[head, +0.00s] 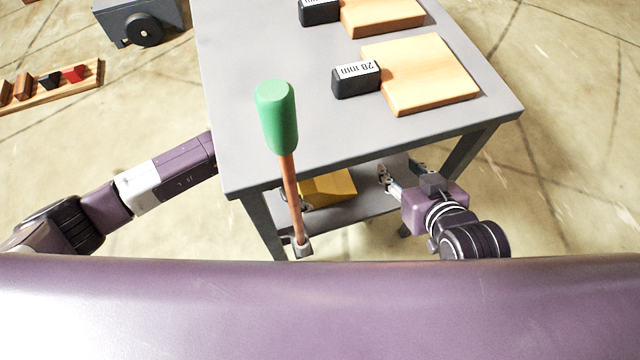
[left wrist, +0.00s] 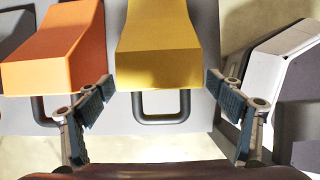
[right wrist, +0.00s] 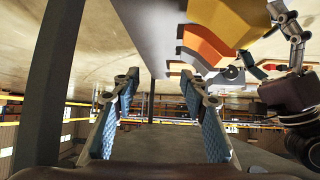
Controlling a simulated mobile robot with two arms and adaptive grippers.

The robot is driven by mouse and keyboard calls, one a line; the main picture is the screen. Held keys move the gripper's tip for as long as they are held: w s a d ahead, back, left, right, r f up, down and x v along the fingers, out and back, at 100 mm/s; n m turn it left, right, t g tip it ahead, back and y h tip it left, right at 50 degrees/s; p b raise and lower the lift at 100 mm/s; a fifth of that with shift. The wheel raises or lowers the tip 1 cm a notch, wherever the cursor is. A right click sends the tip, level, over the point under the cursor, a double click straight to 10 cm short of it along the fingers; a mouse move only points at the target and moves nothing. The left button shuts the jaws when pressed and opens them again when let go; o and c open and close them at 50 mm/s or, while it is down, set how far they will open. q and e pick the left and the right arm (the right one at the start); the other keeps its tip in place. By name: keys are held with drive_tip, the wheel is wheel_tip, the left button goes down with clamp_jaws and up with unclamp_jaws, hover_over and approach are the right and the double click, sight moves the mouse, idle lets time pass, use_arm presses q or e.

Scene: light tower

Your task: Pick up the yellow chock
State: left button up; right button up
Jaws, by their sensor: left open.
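The yellow chock (head: 328,190) sits on the lower shelf of the grey table, partly hidden by the tabletop in the head view. In the left wrist view the yellow chock (left wrist: 158,45) has a dark loop handle (left wrist: 160,116) facing me. My left gripper (left wrist: 160,90) is open, its fingers on either side of the handle, with nothing clamped. The table mostly hides it in the head view. My right gripper (head: 400,174) is open and empty at the shelf's right side. The right wrist view shows its spread fingers (right wrist: 160,88) and the yellow chock (right wrist: 228,20) at upper right.
An orange chock (left wrist: 55,50) with a similar handle stands left of the yellow one. The grey tabletop (head: 270,55) overhangs the shelf. A green-handled tool (head: 277,115) crosses its front edge in view. Wooden blocks (head: 415,75) with black labelled ends lie on top.

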sight(319, 180)
use_arm(q)
drive_tip(key=d, duration=0.1)
drive_tip(key=w+d, duration=0.1)
drive_tip(key=d, duration=0.1)
drive_tip(key=d+b, duration=0.1)
drive_tip(key=d, duration=0.1)
drive_tip(key=shift+w, duration=0.3)
drive_tip(key=shift+f, duration=0.55)
use_arm(e)
drive_tip(key=w+a+r+t+y, duration=0.1)
drive_tip(key=w+a+r+t, duration=0.1)
drive_tip(key=r, duration=0.4)
drive_tip(key=shift+w+r+t, duration=0.25)
drive_tip(key=shift+w+t, duration=0.65)
drive_tip(key=shift+w, duration=0.3)
use_arm(q)
drive_tip(key=shift+c, duration=0.3)
drive_tip(key=c, duration=1.7)
drive_tip(key=shift+c, duration=1)
